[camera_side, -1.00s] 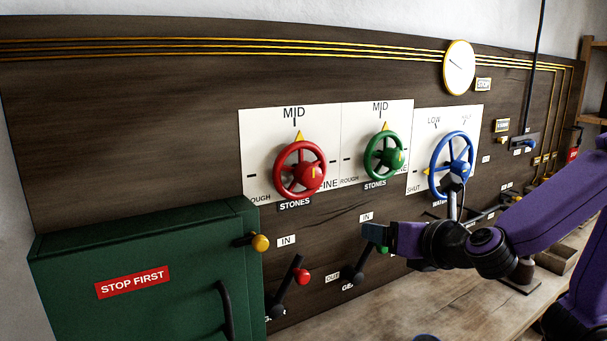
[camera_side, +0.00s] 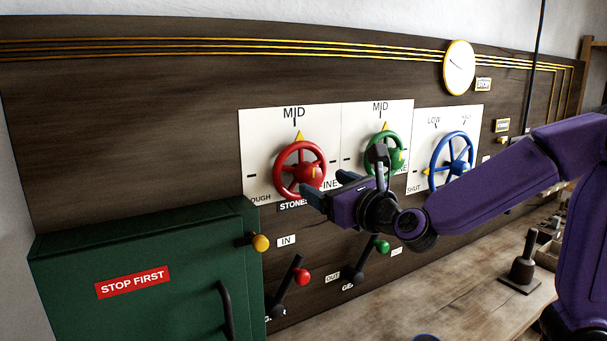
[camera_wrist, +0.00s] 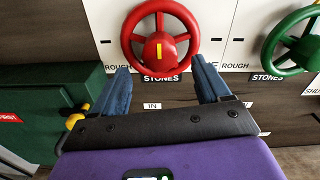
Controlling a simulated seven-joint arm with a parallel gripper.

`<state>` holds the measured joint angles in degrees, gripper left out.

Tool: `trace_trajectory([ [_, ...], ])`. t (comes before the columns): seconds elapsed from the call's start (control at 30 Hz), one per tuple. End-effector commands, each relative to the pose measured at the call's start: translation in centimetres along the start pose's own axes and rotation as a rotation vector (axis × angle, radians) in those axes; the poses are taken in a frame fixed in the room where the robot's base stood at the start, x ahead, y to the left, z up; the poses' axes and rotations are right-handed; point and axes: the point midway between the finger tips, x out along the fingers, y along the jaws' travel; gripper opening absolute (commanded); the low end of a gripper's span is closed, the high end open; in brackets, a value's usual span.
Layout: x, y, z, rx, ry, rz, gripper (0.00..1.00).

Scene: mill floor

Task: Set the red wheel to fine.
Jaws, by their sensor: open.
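The red wheel (camera_side: 290,165) is mounted on a white plate (camera_side: 255,130) marked MID at the top, with ROUGH at lower left and FINE at lower right. Its yellow pointer (camera_side: 299,135) is at the top, at MID. The wheel also shows at the top of the wrist view (camera_wrist: 140,22), with a yellow mark on its hub. My gripper (camera_side: 327,186) is open and empty in front of the wheel, at its lower right in the side view. In the wrist view its fingers (camera_wrist: 162,75) are spread wide, below the wheel and apart from it.
A green wheel (camera_wrist: 298,45) is to the right of the red one, and a blue wheel (camera_side: 462,167) is further right. A green cabinet (camera_side: 140,230) juts out at lower left, with a yellow knob (camera_side: 261,243).

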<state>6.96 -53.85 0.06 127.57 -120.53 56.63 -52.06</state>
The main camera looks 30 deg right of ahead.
Motion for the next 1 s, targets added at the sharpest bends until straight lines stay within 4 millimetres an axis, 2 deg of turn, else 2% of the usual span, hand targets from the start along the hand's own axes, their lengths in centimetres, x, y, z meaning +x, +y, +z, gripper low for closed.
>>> trace_trajectory([
  [0.1,2.4,-0.1,-0.1,-0.001,0.001,-0.004,0.76],
  [0.3,5.9,-0.1,-0.1,0.0,0.001,-0.004,0.76],
  [0.5,8.1,-0.1,-0.1,0.001,0.001,-0.003,0.76],
  [0.93,8.8,-0.1,0.0,0.001,0.0,0.0,0.76],
  [0.97,8.8,-0.1,0.0,0.001,0.0,0.0,0.69],
  [1.0,8.8,-0.1,0.0,0.001,0.0,0.0,0.56],
])
